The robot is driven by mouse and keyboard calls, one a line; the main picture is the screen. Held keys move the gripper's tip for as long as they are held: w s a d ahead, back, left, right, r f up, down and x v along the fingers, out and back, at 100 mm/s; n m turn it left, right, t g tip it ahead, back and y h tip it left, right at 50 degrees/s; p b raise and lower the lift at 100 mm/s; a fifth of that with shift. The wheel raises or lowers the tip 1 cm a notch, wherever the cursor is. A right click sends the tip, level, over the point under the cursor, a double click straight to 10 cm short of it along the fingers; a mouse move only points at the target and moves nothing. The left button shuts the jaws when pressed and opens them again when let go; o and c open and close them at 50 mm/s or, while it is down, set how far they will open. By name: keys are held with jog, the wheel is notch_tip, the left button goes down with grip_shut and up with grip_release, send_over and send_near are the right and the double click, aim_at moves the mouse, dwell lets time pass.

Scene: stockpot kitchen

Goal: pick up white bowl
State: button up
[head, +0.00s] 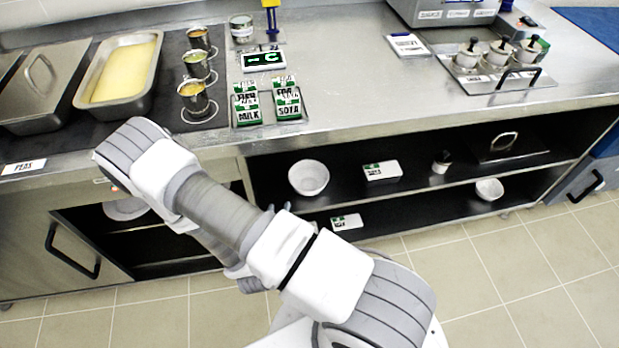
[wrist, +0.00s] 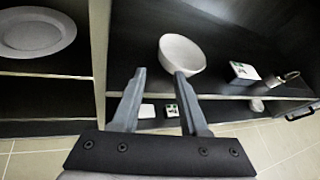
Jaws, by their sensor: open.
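A white bowl (head: 309,178) stands upright on the upper shelf under the counter, near the shelf's left end. It also shows in the wrist view (wrist: 182,54), just beyond the fingertips and slightly right of centre. My gripper (wrist: 159,72) is open and empty, with its fingers pointing toward the shelf. The right fingertip overlaps the bowl's lower left side in the picture; I cannot tell if they touch. A second, smaller white bowl (head: 489,189) sits farther right on the lower shelf.
A labelled box (head: 381,171) stands right of the bowl. Another box (head: 346,222) lies on the lower shelf. A white plate (wrist: 36,32) sits in the compartment to the left, behind a vertical divider (wrist: 100,50). The counter edge (head: 430,128) overhangs the shelves.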

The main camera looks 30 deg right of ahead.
jog(key=b+x, duration=0.3)
jog(key=x, duration=1.3)
jog(key=shift+w+d, duration=0.1)
jog(key=shift+d, duration=0.1)
grip_shut()
dwell(0.8)
